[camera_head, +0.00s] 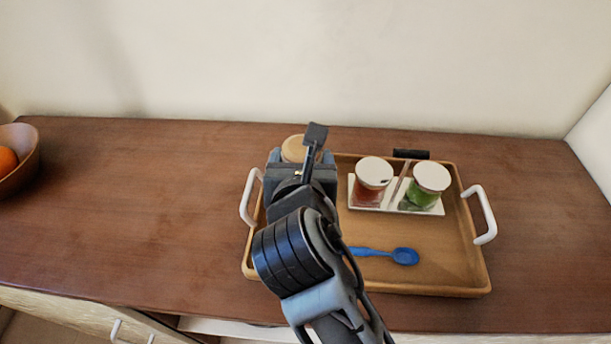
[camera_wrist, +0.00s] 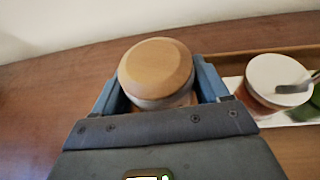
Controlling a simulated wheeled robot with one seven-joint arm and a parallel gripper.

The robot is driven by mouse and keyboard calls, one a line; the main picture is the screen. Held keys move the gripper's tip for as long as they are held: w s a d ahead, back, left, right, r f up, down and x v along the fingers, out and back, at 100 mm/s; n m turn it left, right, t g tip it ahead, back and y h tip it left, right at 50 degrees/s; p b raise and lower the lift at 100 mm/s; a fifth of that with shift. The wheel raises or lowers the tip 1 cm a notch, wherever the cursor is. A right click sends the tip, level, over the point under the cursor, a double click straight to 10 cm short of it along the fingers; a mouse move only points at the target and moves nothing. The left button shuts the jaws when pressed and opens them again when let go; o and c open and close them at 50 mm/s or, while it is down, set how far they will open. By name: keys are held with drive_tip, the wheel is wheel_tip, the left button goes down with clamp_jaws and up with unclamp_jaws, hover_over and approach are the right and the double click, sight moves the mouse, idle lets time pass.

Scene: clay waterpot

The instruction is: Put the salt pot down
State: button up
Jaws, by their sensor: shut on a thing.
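The salt pot (camera_wrist: 156,70) has a round light-wood lid and sits between the two fingers of my gripper (camera_wrist: 158,95) in the wrist view. My gripper is shut on it. In the head view only the pot's lid (camera_head: 294,148) shows, behind my gripper (camera_head: 300,165), at the far left corner of the wooden tray (camera_head: 440,265). My arm hides most of the pot, and I cannot tell whether its base touches the tray.
On the tray, a white holder (camera_head: 398,206) carries a red-filled jar (camera_head: 370,190) and a green-filled jar (camera_head: 425,193). A blue spoon (camera_head: 404,256) lies in front. White handles (camera_head: 486,215) stand at the tray's sides. A bowl (camera_head: 22,170) with an orange stands far left. The tabletop between is clear.

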drive_tip(key=shift+f, duration=2)
drive_tip(key=o, duration=0.9)
drive_tip(key=shift+f, duration=0.1)
drive_tip(key=shift+o, duration=0.2)
drive_tip(key=v, duration=1.2)
